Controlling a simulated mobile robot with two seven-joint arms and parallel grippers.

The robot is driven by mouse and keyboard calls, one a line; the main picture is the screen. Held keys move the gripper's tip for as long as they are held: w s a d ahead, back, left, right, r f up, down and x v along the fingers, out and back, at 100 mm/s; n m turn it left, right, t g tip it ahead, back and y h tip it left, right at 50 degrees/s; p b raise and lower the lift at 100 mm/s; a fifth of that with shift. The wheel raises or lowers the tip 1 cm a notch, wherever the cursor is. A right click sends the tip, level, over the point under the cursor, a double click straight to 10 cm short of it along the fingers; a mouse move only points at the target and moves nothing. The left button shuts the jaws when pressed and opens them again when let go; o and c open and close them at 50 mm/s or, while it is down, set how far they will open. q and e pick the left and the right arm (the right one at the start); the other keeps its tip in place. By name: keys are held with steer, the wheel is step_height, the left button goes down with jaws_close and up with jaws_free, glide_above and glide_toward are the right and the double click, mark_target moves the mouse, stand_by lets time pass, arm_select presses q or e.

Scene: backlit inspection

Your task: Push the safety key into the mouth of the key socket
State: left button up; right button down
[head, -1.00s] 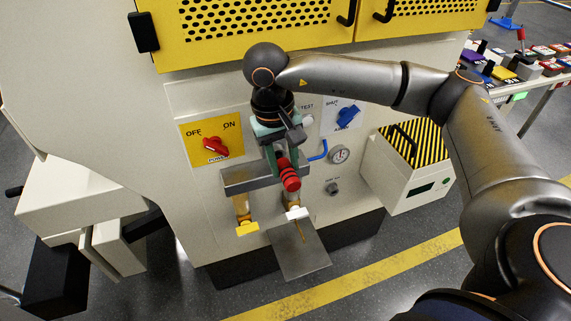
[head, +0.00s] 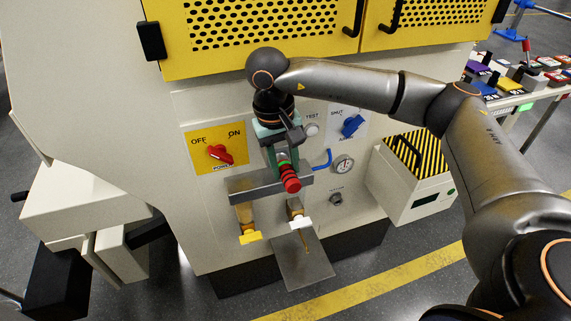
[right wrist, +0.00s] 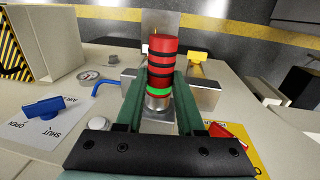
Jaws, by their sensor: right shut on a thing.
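The safety key (head: 290,180) is a red cylinder with black bands and a green ring. My right gripper (head: 281,160) is shut on it and holds it in front of the machine panel. In the right wrist view the key (right wrist: 161,62) stands between the green fingers of the gripper (right wrist: 158,98), with a silver part below its green ring. A small round grey fitting (head: 336,199), apparently the key socket, is on the panel to the right of and below the key. The key is apart from it. My left gripper is not in view.
A metal ledge (head: 243,189) juts out behind and beside the key, with yellow- and white-handled valves (head: 250,236) below. A blue bent handle (head: 323,161) and a gauge (head: 343,164) sit near the fitting.

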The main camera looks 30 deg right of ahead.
steer(key=shift+w, duration=0.1)
steer(key=c, duration=0.7)
jaws_free()
steer(key=shift+o, duration=1.3)
step_height(320, 180, up, 12)
steer(key=a+p, duration=0.1)
steer(key=shift+w+a+r+p, duration=0.2)
steer(key=shift+a+r+p, duration=0.05)
steer(key=shift+a+p, duration=0.1)
